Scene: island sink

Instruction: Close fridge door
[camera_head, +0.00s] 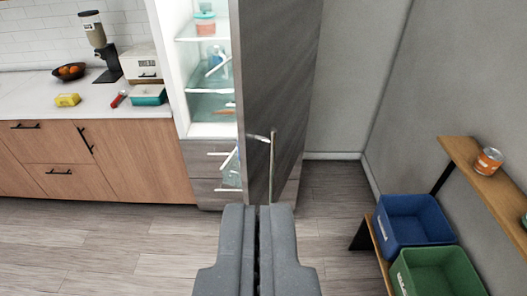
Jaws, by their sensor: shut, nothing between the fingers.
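The fridge (210,130) stands ahead with its lit white interior and glass shelves showing. Its tall grey door (290,75) is open and swung out toward me, seen at a steep angle. A long vertical handle (272,165) is on the door's outer face, at its lower part. My gripper (258,208) is at the bottom middle of the view, shut and empty, just below the door's lower end in the picture. I cannot tell whether it touches the door.
A wood-front counter (110,160) with a white top is on the left. On the right, a wooden shelf bench (475,165) holds a can (488,161), with a blue bin (412,222) and a green bin (438,272) below. Bare floor (335,205) lies between door and bins.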

